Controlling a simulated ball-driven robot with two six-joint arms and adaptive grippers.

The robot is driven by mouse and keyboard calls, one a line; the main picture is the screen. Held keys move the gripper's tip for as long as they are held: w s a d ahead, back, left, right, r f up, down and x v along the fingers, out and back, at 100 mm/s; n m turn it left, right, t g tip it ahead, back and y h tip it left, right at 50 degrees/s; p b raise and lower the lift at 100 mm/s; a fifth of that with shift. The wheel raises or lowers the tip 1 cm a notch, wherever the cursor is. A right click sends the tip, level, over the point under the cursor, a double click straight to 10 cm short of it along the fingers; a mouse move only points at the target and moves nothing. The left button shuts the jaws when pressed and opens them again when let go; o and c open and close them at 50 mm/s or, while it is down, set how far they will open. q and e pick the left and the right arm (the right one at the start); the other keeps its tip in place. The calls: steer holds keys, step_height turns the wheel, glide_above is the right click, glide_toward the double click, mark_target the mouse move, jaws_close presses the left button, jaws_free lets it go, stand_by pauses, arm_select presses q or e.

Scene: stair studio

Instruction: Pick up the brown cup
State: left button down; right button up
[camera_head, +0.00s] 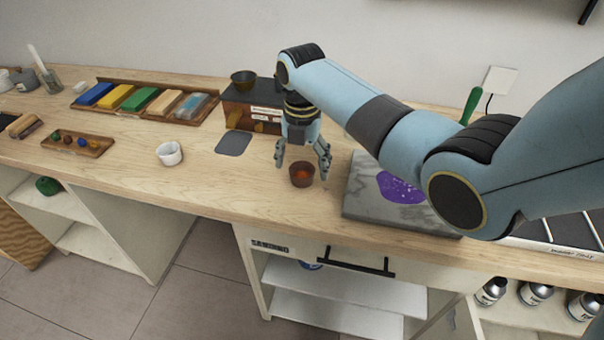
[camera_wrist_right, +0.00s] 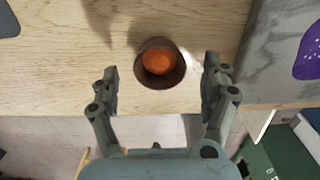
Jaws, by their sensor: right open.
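The brown cup (camera_head: 302,174) stands upright on the wooden counter near its front edge in the head view. In the right wrist view the brown cup (camera_wrist_right: 160,64) shows from above, with orange inside it. My right gripper (camera_head: 302,163) is open just above and behind the cup. In the right wrist view its two fingers (camera_wrist_right: 160,88) point toward the cup, one on each side, with gaps between them and the cup. My left gripper is not in view.
A grey stone slab (camera_head: 360,205) with a purple patch lies right of the cup. A white cup (camera_head: 169,153) and a dark grey mat (camera_head: 233,143) are to the left. A wooden box (camera_head: 238,113) stands behind. The counter's front edge is close to the cup.

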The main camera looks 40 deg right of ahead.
mark_target(302, 175)
steer(key=shift+f, duration=1.3)
steer(key=c, duration=1.3)
